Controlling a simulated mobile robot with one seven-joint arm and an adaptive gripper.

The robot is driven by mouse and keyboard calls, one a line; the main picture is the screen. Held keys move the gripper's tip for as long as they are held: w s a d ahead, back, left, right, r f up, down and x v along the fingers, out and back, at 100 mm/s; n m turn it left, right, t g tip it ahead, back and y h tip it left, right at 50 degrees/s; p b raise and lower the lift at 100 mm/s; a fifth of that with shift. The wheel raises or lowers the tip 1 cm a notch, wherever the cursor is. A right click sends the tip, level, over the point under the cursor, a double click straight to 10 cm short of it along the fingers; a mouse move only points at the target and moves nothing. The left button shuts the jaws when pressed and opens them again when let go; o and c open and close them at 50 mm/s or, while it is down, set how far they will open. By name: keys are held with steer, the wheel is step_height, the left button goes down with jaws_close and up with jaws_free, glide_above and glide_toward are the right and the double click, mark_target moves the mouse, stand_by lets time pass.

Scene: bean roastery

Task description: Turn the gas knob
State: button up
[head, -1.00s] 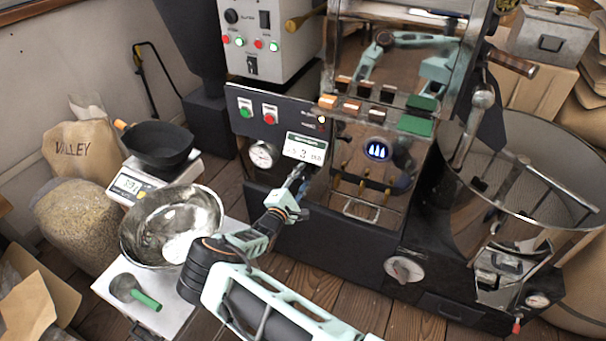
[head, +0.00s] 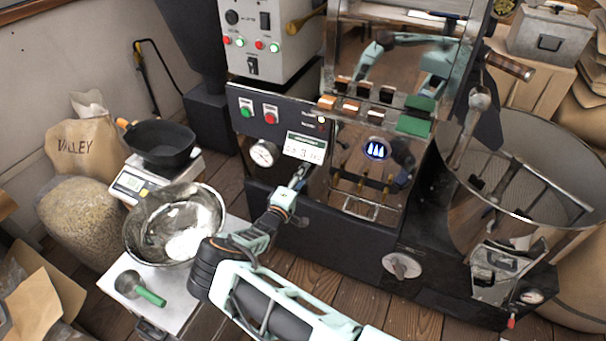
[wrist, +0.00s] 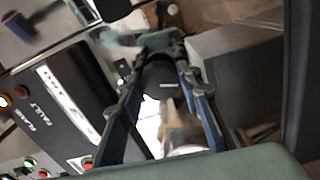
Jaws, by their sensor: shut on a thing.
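In the wrist view, a dark round knob (wrist: 160,78) with a short pale mark sits between the two blue fingers of my gripper (wrist: 162,52). I take it to be the gas knob; its label is not visible. The fingers are closed in on its sides. In the head view, my gripper (head: 302,172) is at the roaster's dark front panel, just below the small white display (head: 305,147). There my gripper and the glare hide the knob, and its turn angle cannot be read.
A round dial gauge (head: 263,153) and green and red buttons are left of my gripper. A shiny steel front (head: 372,180) is close on its right. A metal bowl (head: 140,250) and black pan (head: 160,145) stand lower left.

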stand_by(0.4)
steer(key=o, duration=1.2)
steer(key=shift+c, duration=0.2)
steer(key=v, duration=1.2)
